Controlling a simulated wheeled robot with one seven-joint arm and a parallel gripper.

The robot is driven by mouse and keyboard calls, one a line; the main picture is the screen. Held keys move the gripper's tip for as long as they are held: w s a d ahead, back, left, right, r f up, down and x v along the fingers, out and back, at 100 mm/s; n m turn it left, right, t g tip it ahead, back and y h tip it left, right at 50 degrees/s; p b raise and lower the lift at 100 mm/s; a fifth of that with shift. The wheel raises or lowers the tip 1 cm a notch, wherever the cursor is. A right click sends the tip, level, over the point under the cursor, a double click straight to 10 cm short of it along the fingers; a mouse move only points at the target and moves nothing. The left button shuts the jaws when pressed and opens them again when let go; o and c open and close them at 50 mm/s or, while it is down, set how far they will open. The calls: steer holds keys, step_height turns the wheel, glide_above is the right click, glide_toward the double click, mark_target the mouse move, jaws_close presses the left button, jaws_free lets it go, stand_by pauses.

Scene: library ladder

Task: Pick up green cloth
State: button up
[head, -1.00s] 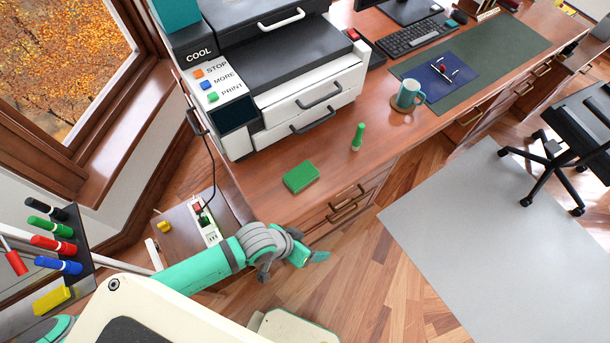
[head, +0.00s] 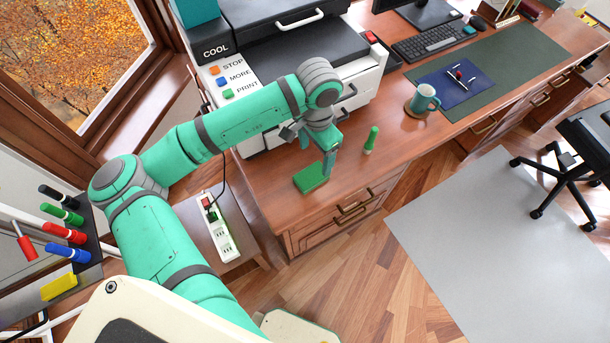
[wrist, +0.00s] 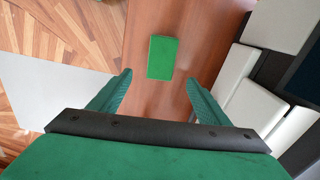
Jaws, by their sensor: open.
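The green cloth (head: 311,178) is a small flat folded rectangle lying on the wooden desk top, near its front left edge. It also shows in the wrist view (wrist: 162,57), whole and unobstructed, ahead of and between the fingers. My gripper (head: 318,152) is above the desk, close over the cloth in the head view. In the wrist view my gripper (wrist: 157,82) has its two fingers wide apart with nothing between them. The gripper appears apart from the cloth.
A green marker (head: 371,140) stands upright right of the cloth. A white and black printer (head: 300,60) stands behind, close to my arm. A teal mug (head: 424,99) sits farther right. The desk top (head: 277,208) is bare around the cloth.

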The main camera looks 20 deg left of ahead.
glide_above(312, 175)
steer(key=f, duration=0.5)
steer(key=shift+w, duration=0.25)
steer(key=shift+s+f, duration=0.2)
steer(key=shift+f, duration=1.15)
steer(key=shift+s+f, duration=0.15)
steer(key=shift+f, duration=1.15)
steer(key=c, duration=1.1)
steer(key=shift+c, duration=0.2)
